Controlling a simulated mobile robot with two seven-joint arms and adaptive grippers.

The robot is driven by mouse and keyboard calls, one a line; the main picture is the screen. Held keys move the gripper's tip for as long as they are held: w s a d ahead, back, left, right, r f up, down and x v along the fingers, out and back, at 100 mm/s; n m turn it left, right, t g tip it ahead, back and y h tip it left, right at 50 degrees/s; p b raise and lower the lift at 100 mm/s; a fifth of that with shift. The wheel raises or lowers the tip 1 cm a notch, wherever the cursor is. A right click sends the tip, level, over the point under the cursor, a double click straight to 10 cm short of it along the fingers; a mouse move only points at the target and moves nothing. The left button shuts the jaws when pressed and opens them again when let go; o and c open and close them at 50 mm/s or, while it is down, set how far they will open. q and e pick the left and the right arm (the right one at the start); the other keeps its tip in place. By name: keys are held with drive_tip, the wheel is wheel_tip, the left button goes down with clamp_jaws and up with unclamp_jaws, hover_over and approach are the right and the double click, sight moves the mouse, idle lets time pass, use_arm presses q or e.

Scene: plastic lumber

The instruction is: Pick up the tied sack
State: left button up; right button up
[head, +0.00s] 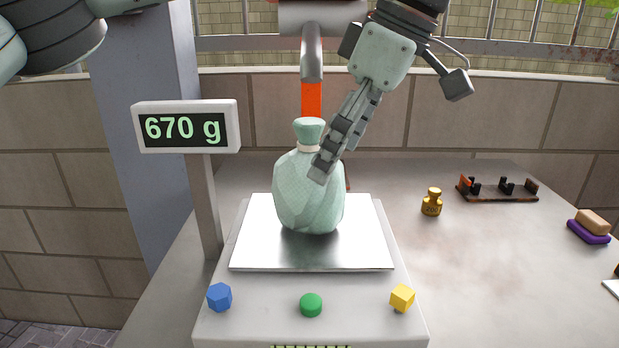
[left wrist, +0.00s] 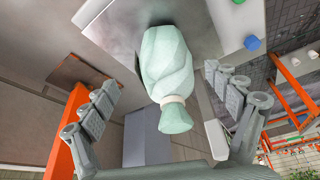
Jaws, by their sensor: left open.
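The tied sack (head: 308,198) is pale green, with a gathered neck and a light tie band. It stands upright on the metal plate of the scale (head: 250,255). My left gripper (head: 328,160) reaches down from above, with one finger in front of the sack's upper right side in the head view. In the left wrist view the sack (left wrist: 165,62) lies between the spread fingers of the open gripper (left wrist: 168,80), its neck toward the palm, with gaps at both sides. The other finger is not clear in the head view. My right gripper is not in view.
The scale display (head: 185,128) reads 670 g. Blue (head: 219,297), green (head: 311,305) and yellow (head: 402,297) buttons line the scale's front. A brass weight (head: 432,202), a dark rack (head: 497,189) and a sponge-like block (head: 590,226) are to the right. An orange post (head: 312,98) stands behind the sack.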

sight(313, 193)
use_arm(q)
drive_tip(key=x, duration=0.7)
drive_tip(key=shift+s+a+r, duration=0.1)
drive_tip(key=shift+s+a, duration=0.2)
drive_tip(key=shift+s, duration=0.05)
drive_tip(key=shift+c, duration=0.3)
